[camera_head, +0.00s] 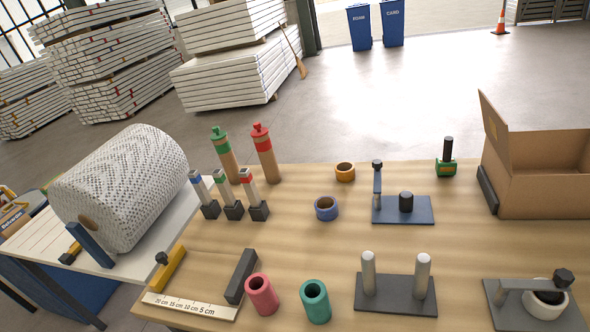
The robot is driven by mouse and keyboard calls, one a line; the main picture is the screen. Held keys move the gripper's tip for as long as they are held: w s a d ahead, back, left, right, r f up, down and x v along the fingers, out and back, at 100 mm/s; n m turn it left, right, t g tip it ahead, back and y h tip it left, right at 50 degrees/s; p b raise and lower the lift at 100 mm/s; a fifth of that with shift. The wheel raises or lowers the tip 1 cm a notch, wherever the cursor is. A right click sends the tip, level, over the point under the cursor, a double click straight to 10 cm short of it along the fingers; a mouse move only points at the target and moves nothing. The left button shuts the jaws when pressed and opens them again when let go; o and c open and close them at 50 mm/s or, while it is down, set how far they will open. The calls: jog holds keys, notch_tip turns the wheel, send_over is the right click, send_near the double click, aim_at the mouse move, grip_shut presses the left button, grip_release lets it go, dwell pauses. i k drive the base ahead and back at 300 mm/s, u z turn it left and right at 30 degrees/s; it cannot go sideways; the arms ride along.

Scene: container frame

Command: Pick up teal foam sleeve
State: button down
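The teal foam sleeve (318,312) is a short, thick-walled hollow tube standing near the front of the wooden table (300,232), low in the middle of the view. Its open top end faces up toward me, and nothing covers it. A pink foam sleeve (262,300) of similar shape stands close to its left, with a narrow gap between them. My gripper is not in view.
Right of the teal sleeve is a dark base with two pale posts (395,295). A black block (241,276) and a ruler stop (190,306) lie left. Behind stand blue (326,209) and orange (345,172) rings, bottles and a clamp stand. A cardboard box (545,180) is at right.

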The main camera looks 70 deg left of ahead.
aim_at(312, 293)
jog(key=u, duration=0.9)
jog(key=k, duration=1.3)
jog(key=z, duration=1.4)
jog(key=i, duration=0.1)
jog(key=u, duration=1.7)
